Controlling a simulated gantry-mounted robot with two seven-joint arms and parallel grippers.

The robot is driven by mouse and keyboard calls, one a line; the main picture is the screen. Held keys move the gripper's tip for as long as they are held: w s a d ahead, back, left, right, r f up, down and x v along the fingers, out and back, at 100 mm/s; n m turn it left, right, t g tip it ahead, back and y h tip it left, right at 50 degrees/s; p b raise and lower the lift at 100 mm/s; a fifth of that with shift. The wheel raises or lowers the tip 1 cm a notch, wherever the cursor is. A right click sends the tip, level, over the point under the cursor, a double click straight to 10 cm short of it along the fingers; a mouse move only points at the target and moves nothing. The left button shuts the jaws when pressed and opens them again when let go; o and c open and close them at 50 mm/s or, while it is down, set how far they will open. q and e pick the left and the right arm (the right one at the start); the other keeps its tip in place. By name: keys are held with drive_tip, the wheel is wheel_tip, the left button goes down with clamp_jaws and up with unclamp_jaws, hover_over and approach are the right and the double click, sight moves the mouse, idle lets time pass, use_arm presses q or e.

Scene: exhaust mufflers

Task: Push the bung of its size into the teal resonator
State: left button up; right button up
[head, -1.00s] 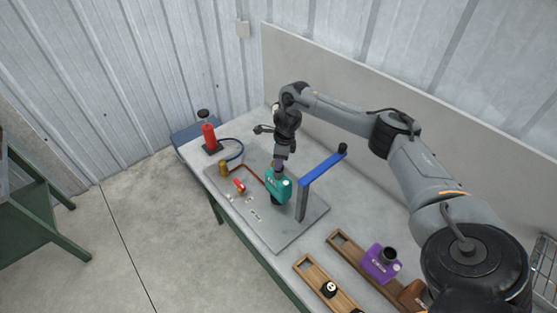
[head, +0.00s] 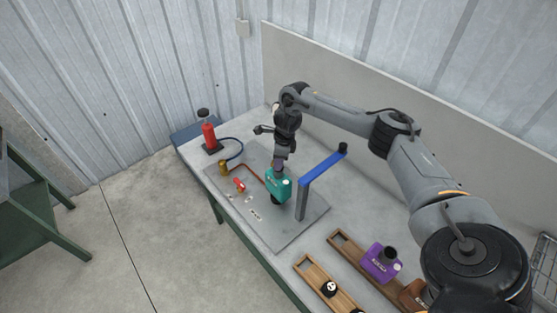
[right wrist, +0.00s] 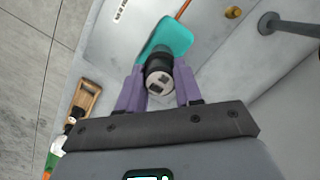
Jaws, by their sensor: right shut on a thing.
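The teal resonator (head: 278,187) stands on the grey plate under my right gripper (head: 280,162). In the right wrist view, my gripper's purple fingers (right wrist: 160,82) are shut on both sides of a black bung (right wrist: 158,66) with a pale, dark-marked end face. The bung is lined up with the teal resonator (right wrist: 168,36) and overlaps its near end. How deep it sits, I cannot tell. My left gripper is not in view.
A blue bar on a post (head: 321,169) stands close right of the teal resonator. A purple resonator (head: 380,263) and a wooden rack (head: 312,272) with a black bung (head: 329,289) are nearer. A red cylinder (head: 209,136) stands at the far left.

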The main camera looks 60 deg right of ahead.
drive_tip(key=shift+f, duration=0.3)
drive_tip(key=o, duration=1)
drive_tip(key=shift+o, duration=0.2)
drive_tip(key=shift+r, duration=0.25)
wheel_tip(320, 180, up, 2)
drive_tip(key=shift+s+d+r+b, duration=0.1)
drive_tip(key=shift+d+b, duration=0.05)
drive_tip(key=shift+b, duration=0.25)
drive_tip(key=r+p, duration=0.1)
drive_tip(key=r, duration=0.1)
drive_tip(key=r+p, duration=0.1)
drive_tip(key=r, duration=0.1)
drive_tip(key=s+r+p, duration=0.1)
drive_tip(key=r, duration=0.2)
drive_tip(key=shift+d, duration=0.2)
drive_tip(key=shift+s+r+p, duration=0.1)
drive_tip(key=shift+r+p, duration=0.4)
drive_tip(key=shift+p, duration=0.05)
